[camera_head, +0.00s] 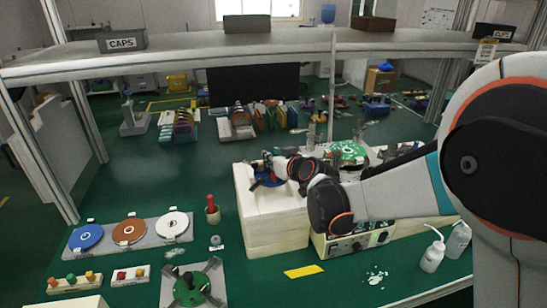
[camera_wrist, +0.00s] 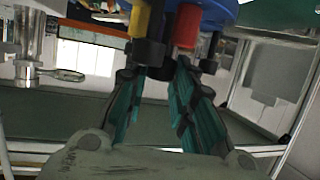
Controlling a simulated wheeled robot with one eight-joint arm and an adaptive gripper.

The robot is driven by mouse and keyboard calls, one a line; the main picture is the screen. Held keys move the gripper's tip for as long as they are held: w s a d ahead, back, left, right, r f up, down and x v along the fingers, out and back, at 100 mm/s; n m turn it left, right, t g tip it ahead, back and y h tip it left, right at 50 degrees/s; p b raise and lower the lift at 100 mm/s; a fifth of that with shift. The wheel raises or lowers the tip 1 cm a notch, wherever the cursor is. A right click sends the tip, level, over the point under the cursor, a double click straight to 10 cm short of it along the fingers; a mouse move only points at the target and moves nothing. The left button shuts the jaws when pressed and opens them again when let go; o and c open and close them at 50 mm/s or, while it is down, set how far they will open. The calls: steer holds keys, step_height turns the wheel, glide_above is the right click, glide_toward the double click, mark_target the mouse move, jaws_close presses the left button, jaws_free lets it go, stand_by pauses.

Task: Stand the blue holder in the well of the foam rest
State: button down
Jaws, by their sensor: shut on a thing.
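The blue holder (camera_head: 269,181) is a round blue disc with dark fittings, at the top of the pale foam rest (camera_head: 276,236) in the head view. Its blue edge, with yellow and red pieces below, shows at the top of the wrist view (camera_wrist: 205,12). My gripper (camera_head: 268,165) is shut on the holder; its teal-padded fingers (camera_wrist: 163,72) reach up to dark parts under the disc. The foam rest is a pale stacked block. Its well is hidden by my arm and the holder. I cannot tell whether the holder touches the foam.
A control box (camera_head: 352,243) stands right of the foam rest, under my arm. A plate of coloured discs (camera_head: 128,232) and a green fixture (camera_head: 194,286) lie left. White bottles (camera_head: 433,252) stand at right. A shelf (camera_head: 230,48) spans above.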

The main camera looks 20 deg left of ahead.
mark_target(273, 175)
steer(key=shift+f+b, duration=1.35)
steer(key=shift+f, duration=0.75)
steer(key=shift+f+b, duration=1.1)
steer(key=shift+f, duration=0.05)
stand_by(0.5)
steer(key=c, duration=1.3)
jaws_free()
steer(key=shift+s+d+r, duration=0.1)
steer(key=shift+s, duration=0.05)
steer(key=v, duration=1.1)
steer(key=shift+s+d+r, duration=0.1)
steer(key=shift+s+d, duration=0.15)
